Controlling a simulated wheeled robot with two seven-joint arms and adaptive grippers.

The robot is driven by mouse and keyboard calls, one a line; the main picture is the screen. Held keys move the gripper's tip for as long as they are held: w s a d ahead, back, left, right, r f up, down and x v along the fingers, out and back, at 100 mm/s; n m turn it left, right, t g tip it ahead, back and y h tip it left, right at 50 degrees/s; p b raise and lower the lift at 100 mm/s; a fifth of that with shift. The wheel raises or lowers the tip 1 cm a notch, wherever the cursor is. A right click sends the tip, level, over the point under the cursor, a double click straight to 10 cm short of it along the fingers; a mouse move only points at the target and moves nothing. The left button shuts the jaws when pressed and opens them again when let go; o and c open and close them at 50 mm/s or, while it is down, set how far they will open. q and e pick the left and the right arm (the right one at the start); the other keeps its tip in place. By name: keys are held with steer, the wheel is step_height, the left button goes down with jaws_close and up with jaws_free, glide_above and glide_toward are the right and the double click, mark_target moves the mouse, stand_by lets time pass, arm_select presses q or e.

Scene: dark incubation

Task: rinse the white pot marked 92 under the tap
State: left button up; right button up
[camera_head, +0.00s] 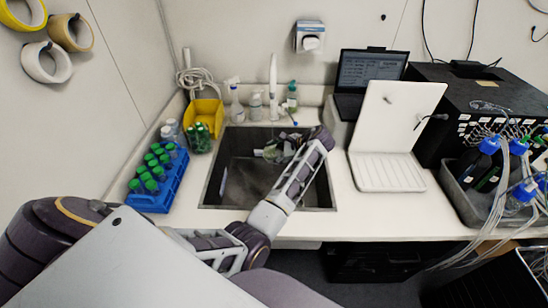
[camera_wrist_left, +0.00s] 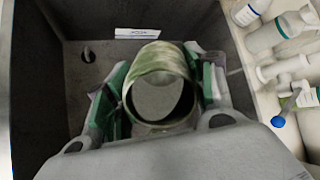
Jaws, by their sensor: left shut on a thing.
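A round, open-mouthed pot (camera_wrist_left: 160,62), white with green streaks or staining, is between the fingers of my left gripper (camera_wrist_left: 160,100) in the wrist view. No number shows on it. In the head view my left gripper (camera_head: 282,148) reaches over the sink (camera_head: 208,190), shut on the pot (camera_head: 271,154), which is small and partly hidden there. The pot's mouth faces the wrist camera. The white tap (camera_head: 273,73) stands behind the sink. I cannot tell whether water runs. My right gripper is not in view.
Bottles (camera_head: 236,108) and a yellow bin (camera_head: 205,112) stand behind and left of the sink. A blue rack (camera_head: 152,202) of green-capped tubes is at the left. A white open case (camera_head: 390,172) and a laptop (camera_head: 368,72) are at the right. A small label (camera_wrist_left: 138,33) lies in the sink.

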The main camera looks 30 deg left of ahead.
arm_select(q)
steer(key=shift+r+y, duration=0.25)
steer(key=shift+y, duration=0.55)
steer(key=shift+d+r+y, duration=0.1)
steer(key=shift+r+y, duration=0.2)
steer(key=shift+y, duration=0.6)
steer(key=shift+d+r+y, duration=0.15)
steer(key=shift+r+y, duration=0.1)
steer(key=shift+y, duration=0.65)
steer(key=shift+y, duration=0.3)
